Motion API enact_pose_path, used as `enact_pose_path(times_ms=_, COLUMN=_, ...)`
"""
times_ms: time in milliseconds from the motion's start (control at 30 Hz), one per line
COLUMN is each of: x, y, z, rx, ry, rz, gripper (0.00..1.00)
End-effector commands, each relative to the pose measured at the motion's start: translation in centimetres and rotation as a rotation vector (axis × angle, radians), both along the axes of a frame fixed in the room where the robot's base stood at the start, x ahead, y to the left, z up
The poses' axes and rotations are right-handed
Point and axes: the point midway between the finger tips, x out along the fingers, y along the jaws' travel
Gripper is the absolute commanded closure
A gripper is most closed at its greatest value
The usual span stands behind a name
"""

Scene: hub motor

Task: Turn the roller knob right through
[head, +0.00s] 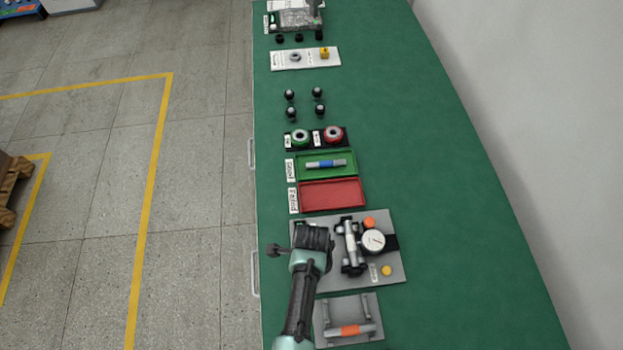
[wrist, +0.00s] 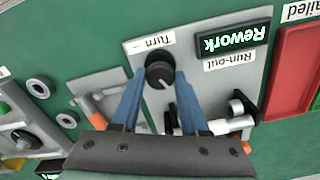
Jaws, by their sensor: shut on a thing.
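The black roller knob (wrist: 160,72) with a pale pointer line is in the wrist view, beside a white "Turn" label (wrist: 153,41). My gripper (wrist: 158,82) has its blue fingers on either side of the knob and is shut on it. In the head view my gripper (head: 312,238) is at the left part of the grey run-out plate (head: 393,220) and hides the knob. The plate carries a metal roller stand (head: 351,248) and a round white dial gauge (head: 373,241). A lit "Rework" display (wrist: 234,42) shows in the wrist view.
A red tray (head: 331,210) and a green tray (head: 352,177) holding a blue-banded shaft (head: 326,163) lie beyond the plate. A nearer grey plate (head: 372,299) carries an orange-banded part (head: 350,330). The green bench (head: 450,200) is clear on the right.

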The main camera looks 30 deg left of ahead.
Motion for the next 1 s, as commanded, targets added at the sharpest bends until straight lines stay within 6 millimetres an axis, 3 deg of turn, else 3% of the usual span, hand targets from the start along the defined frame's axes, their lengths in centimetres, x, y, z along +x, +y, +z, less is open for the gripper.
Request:
enact_pose_path(times_ms=500, x=0.08, y=-0.03, z=0.08, rx=-0.002, ry=-0.002, rz=-0.447, gripper=1.00)
enact_pose_path(times_ms=1000, x=0.09, y=-0.05, z=0.07, rx=-0.001, ry=-0.002, rz=-0.638, gripper=1.00)
